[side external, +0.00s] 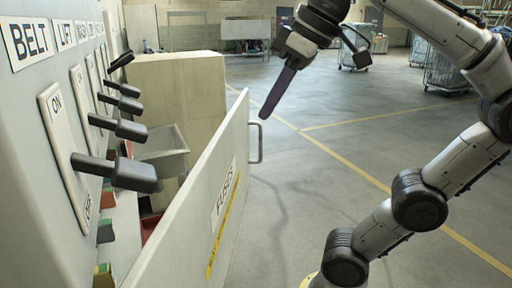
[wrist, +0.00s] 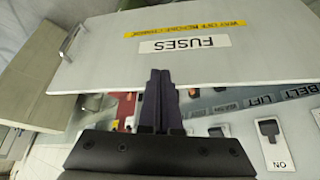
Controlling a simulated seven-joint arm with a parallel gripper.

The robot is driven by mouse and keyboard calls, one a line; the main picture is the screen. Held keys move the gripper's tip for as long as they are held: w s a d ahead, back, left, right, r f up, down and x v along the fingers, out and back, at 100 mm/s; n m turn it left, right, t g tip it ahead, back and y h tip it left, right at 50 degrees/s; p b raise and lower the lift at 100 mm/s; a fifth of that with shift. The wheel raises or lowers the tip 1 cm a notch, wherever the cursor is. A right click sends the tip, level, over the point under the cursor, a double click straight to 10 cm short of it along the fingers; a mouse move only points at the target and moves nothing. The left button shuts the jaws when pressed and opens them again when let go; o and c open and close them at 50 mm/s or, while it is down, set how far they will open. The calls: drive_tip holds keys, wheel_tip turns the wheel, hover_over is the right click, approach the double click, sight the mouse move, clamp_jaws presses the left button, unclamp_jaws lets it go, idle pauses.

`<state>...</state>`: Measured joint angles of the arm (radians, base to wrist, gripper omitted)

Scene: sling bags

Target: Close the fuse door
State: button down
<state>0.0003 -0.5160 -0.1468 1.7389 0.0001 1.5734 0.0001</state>
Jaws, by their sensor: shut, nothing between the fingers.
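The fuse door (side external: 232,150) is a pale panel with a "FUSES" label, standing open and angled out from the grey switch cabinet (side external: 22,120). Its metal handle (side external: 257,142) is on the far end, and the handle also shows at upper left in the wrist view (wrist: 70,42). My gripper (side external: 265,116) is shut and empty, its dark fingers pointing down near the door's far upper corner. In the wrist view the closed fingers (wrist: 158,72) overlap the door's edge (wrist: 235,75); I cannot tell whether they touch it. Part of the cabinet's opening is hidden behind the door.
A row of black-handled switches (side external: 115,172) sticks out from the cabinet above the opening. A beige box (side external: 180,95) and a grey bin (side external: 160,150) stand behind the door. Wire cage carts (side external: 447,68) are far back. The floor to the door's right is clear.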

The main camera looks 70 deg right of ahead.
drive_tip(key=w+d+m+t+h, duration=0.1)
drive_tip(key=w+d+m+h, duration=0.3)
drive_tip(key=d+m, duration=1.25)
drive_tip(key=w+d+f+n, duration=0.1)
drive_tip(key=w+f, duration=0.1)
drive_tip(key=f, duration=0.4)
drive_tip(key=w+d+f, duration=0.2)
drive_tip(key=f, duration=0.4)
drive_tip(key=w+d+f+n+y, duration=0.1)
drive_tip(key=w+d+f, duration=0.1)
drive_tip(key=f, duration=0.5)
drive_tip(key=shift+w+f+n, duration=0.1)
drive_tip(key=shift+w+n, duration=0.25)
drive_tip(key=shift+w, duration=0.05)
